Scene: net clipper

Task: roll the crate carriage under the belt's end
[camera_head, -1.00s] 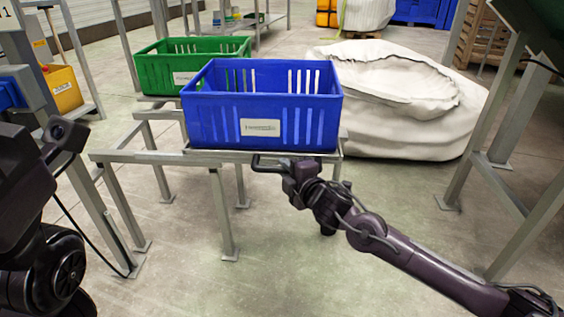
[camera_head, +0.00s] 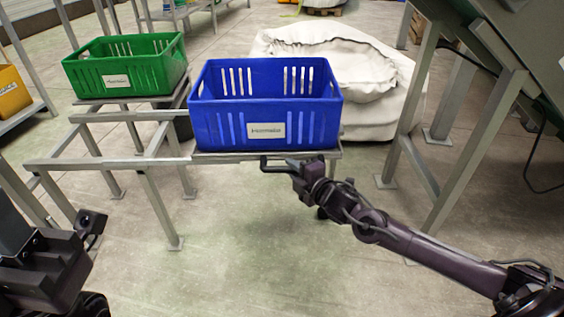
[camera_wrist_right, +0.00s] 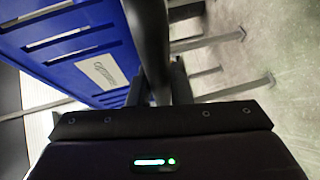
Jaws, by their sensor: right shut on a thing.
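The blue crate (camera_head: 215,125) with a white label sits upright on the carriage, whose thin grey deck edge (camera_head: 225,157) shows below it in the head view. My right gripper (camera_head: 292,167) is at the deck's front edge, shut on the carriage's dark handle. In the right wrist view the dark handle bar (camera_wrist_right: 150,45) runs up from between the fingers, beside the blue crate (camera_wrist_right: 65,50). The belt's end (camera_head: 530,50) is at the upper right, on grey legs, apart from the crate. My left gripper (camera_head: 90,225) is at the lower left; its jaws are unclear.
A green crate (camera_head: 125,78) stands on a grey metal frame (camera_head: 105,162) to the left of the carriage. A large white sack (camera_head: 385,110) lies behind the blue crate. A grey belt leg (camera_head: 470,160) stands to the right. The floor (camera_head: 290,260) in front is clear.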

